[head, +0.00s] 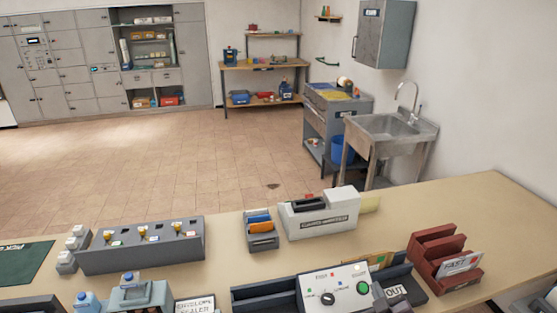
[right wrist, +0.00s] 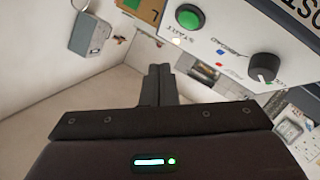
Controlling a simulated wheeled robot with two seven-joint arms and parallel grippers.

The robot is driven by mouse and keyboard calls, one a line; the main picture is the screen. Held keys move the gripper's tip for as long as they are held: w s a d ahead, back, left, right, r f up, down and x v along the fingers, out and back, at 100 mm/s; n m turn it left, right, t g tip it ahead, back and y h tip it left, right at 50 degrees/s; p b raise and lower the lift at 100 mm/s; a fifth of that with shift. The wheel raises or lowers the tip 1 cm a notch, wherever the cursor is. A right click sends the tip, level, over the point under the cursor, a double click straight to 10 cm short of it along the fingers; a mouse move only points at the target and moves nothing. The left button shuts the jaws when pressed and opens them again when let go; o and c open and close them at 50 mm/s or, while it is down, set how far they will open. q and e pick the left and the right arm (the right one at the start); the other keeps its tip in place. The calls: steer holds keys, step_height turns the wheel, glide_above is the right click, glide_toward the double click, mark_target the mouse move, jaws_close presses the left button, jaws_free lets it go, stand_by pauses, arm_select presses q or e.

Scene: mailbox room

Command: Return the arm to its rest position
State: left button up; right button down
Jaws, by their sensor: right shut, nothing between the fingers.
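My right gripper (head: 380,292) shows as a small dark shape at the bottom of the head view, in front of the white control panel (head: 326,288). In the right wrist view its two dark fingers (right wrist: 159,84) are together, with nothing between them. The panel's green button (right wrist: 188,17) and black knob (right wrist: 264,67) lie above and to the right of the fingertips there, apart from them. In the head view the green button (head: 363,287) is just beside the gripper. My left gripper is not in view.
The beige counter (head: 470,215) holds a grey stamp rack (head: 140,250), a white machine (head: 320,213), a red-brown letter rack (head: 440,250) and dark trays (head: 262,298). A sink (head: 385,130) stands beyond it. The tiled floor (head: 130,165) is open.

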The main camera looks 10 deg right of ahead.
steer(key=s+a+r+m+g+y, duration=0.1)
steer(key=s+a+r+m+g, duration=0.1)
steer(key=s+a+g, duration=0.65)
steer(key=s+a+r+m+g+y, duration=0.1)
steer(key=s+a+r+g+y, duration=0.3)
steer(key=s, duration=0.7)
step_height(320, 180, down, 40)
steer(key=s+h+b, duration=0.2)
steer(key=b, duration=0.5)
steer(key=s+d+f+g+b, duration=0.2)
steer(key=s+f+b, duration=0.2)
steer(key=s+f, duration=1.5)
step_height(320, 180, down, 3)
steer(key=shift+s+d+f+h+b, duration=0.1)
steer(key=shift+s+d+h+b, duration=0.05)
steer(key=shift+d+h+b, duration=0.2)
steer(key=shift+s+d, duration=0.1)
